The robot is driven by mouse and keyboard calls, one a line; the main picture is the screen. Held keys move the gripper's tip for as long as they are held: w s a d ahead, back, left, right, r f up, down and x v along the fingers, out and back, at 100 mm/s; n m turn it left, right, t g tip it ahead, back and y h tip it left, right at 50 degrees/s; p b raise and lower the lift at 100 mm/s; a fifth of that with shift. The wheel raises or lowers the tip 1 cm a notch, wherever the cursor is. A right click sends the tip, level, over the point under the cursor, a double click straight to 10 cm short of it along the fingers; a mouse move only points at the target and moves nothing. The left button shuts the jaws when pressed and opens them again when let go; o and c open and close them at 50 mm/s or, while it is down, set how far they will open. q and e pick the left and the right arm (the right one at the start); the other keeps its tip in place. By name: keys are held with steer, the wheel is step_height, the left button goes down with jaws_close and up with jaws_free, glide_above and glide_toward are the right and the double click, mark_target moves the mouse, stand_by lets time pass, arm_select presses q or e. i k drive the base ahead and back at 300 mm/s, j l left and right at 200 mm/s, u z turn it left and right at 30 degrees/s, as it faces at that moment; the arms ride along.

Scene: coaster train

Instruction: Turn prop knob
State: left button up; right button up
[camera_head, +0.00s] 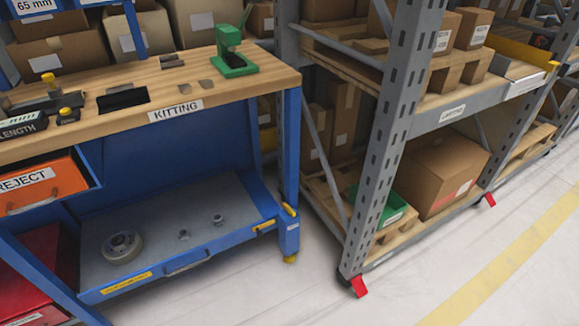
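A wooden-topped blue workbench labelled KITTING (225,90) fills the left of the head view. At its left end a small dark part with a yellow round knob (66,112) sits on the top. Another yellow knob-like piece (48,80) stands just behind it. I cannot tell which of these, if either, is the prop knob. A green press-like device (233,62) stands upright near the right end of the bench top. Neither of my grippers shows in this view.
Grey metal shelving (385,145) with cardboard boxes stands right of the bench. An orange REJECT drawer (40,182) juts out below the bench top. A low blue-framed shelf (165,235) holds a roll and small metal parts. The floor at the right front is clear.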

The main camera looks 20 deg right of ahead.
mark_target(290, 211)
steer(key=i+j+z, duration=0.15)
steer(key=j, duration=0.15)
steer(key=i+j+z, duration=0.1)
steer(key=j, duration=0.25)
steer(key=i+j+z, duration=0.15)
steer(key=j, duration=0.2)
steer(key=i+j, duration=0.15)
steer(key=j, duration=0.25)
steer(key=i+j, duration=0.2)
steer(key=j, duration=0.2)
